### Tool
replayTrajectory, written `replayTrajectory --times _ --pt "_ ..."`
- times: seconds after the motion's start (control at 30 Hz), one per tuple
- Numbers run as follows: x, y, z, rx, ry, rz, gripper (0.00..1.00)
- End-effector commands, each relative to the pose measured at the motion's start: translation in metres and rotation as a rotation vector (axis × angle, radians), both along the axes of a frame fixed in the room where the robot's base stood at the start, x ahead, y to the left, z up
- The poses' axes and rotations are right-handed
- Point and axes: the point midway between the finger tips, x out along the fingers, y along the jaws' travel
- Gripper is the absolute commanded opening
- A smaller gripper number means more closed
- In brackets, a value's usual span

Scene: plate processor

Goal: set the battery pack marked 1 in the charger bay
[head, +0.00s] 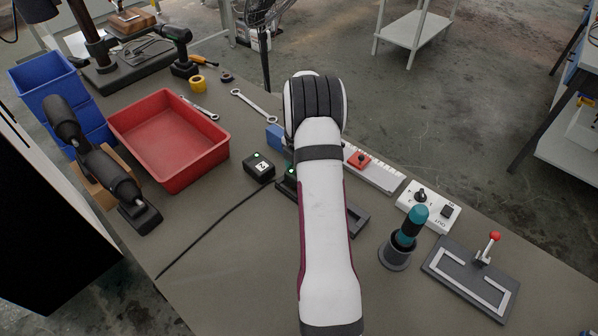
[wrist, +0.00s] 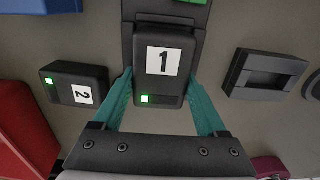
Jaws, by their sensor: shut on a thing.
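The battery pack marked 1 (wrist: 165,36) is dark, with a white label and a lit green light, in the wrist view. My gripper (wrist: 160,76) is shut on it, with a teal finger on each side. Behind the pack is a dark frame (wrist: 128,38), which looks like the charger bay. I cannot tell whether the pack is fully seated in it. In the head view my arm hides the gripper and most of this spot. A dark part with a green light (head: 286,188) shows left of the arm.
A pack marked 2 (head: 258,168) lies to the left, also in the wrist view (wrist: 70,84). A dark recessed holder (head: 358,220) is on the right. A red tray (head: 172,162), a screwdriver stand (head: 396,254), a switch box (head: 440,214) and a black cable (head: 215,226) surround the area.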

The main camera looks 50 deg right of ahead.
Motion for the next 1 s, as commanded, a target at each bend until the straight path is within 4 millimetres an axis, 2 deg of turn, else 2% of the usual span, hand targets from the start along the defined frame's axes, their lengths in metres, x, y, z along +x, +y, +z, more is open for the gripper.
replayTrajectory --times 0.4,0.43,0.57,0.9,1.0 --pt "0.0002 -0.0001 -0.0037 0.000 0.000 0.000 0.00" --pt "0.0002 -0.0001 -0.0037 0.000 0.000 0.000 0.78" --pt "0.0001 0.0000 -0.0038 0.000 0.000 0.000 1.00" --pt "-0.0002 0.0002 -0.0039 0.001 0.001 0.000 1.00" --pt "0.0002 -0.0001 0.0027 0.000 -0.001 -0.001 1.00"
